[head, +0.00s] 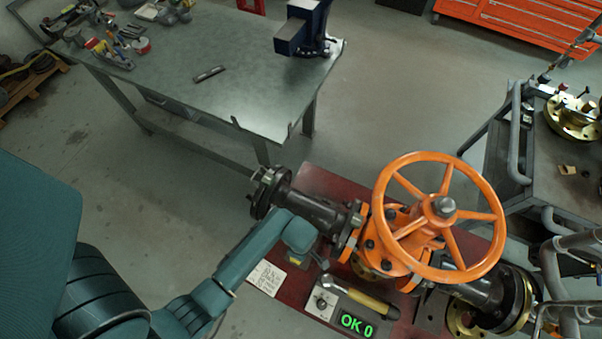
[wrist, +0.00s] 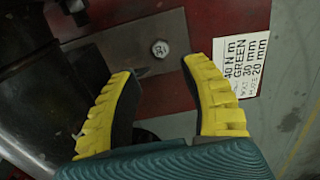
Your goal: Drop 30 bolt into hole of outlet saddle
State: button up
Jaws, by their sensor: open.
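In the wrist view, a bolt (wrist: 159,48) shows its hex head, which seems to be marked 30. The head sits against a flat grey metal plate (wrist: 110,47), which may be the saddle; its shank and any hole under it are hidden. My gripper (wrist: 157,68) is open, its yellow-padded fingers spread below the bolt head in the picture, with nothing between them. In the head view my gripper (head: 297,258) points down beside the pipe left of the orange valve (head: 405,240). The bolt is hidden there.
A printed label (wrist: 243,68) lies on the red base (wrist: 205,15). In the head view, a readout showing OK 0 (head: 356,323) and a yellow-handled tool (head: 362,300) are right of my gripper. The orange handwheel (head: 440,207) stands above the valve. A workbench (head: 215,85) stands behind.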

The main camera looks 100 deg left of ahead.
jog(key=shift+r, duration=1.55)
jog(key=shift+r, duration=0.1)
